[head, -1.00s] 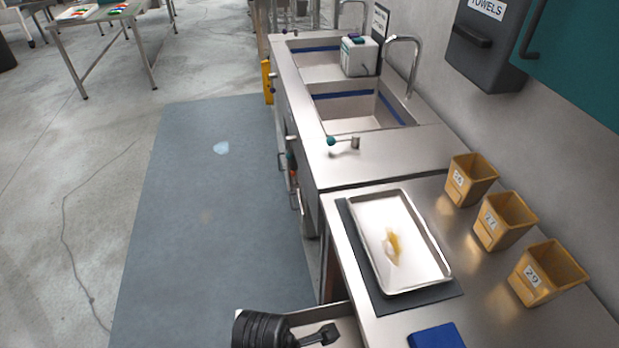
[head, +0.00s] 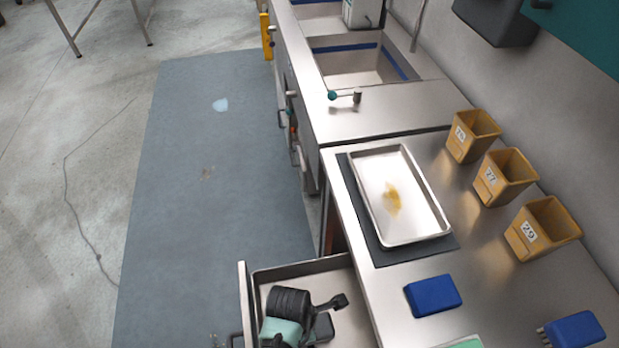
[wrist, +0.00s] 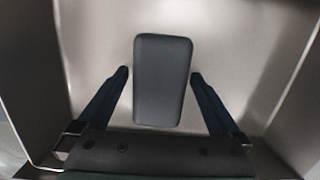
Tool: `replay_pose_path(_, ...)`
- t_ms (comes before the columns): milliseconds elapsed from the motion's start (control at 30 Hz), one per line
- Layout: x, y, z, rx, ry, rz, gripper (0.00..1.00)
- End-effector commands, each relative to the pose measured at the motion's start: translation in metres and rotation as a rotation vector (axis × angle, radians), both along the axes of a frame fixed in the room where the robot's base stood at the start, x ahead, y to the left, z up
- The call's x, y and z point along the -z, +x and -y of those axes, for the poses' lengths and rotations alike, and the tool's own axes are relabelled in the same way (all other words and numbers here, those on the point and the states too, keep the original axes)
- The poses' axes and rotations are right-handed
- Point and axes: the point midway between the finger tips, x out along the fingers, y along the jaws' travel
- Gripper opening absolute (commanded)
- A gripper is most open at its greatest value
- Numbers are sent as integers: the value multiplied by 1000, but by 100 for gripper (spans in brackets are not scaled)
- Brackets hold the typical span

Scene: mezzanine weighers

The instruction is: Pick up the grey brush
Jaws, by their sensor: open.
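The grey brush (wrist: 163,60) lies in the open drawer, its smooth, dark grey rectangular back facing the wrist camera. It sits lengthwise along the view, and its bristles are hidden. My gripper (wrist: 160,76) is open, with one dark finger on each side of the brush's lower part. A narrow gap shows beside each fingertip, so the brush is not gripped. I cannot tell how far the fingertips are above the drawer floor. In the head view my arm's end covers much of the drawer, and the fingertips cannot be made out.
The drawer (head: 243,300) has raised walls around my gripper. On the steel counter are a blue brush (head: 433,296), another blue brush (head: 575,330), a stained metal tray (head: 432,236) on a dark mat, and three tan bins (head: 538,228). A sink (head: 350,72) is farther back.

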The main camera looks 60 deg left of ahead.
Motion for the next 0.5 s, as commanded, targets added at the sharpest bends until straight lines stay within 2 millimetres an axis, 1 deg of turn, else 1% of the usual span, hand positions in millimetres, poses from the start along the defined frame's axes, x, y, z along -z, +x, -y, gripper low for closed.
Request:
replay_pose_path(133,0,0,0,0,1,0,100)
replay_pose_path(167,0,0,0,0,1,0,98)
replay_pose_path(300,0,0,0,0,0,1,73)
replay_pose_path(467,-1,0,0,0,0,1,44)
replay_pose_path(500,-1,0,0,0,0,1,37)
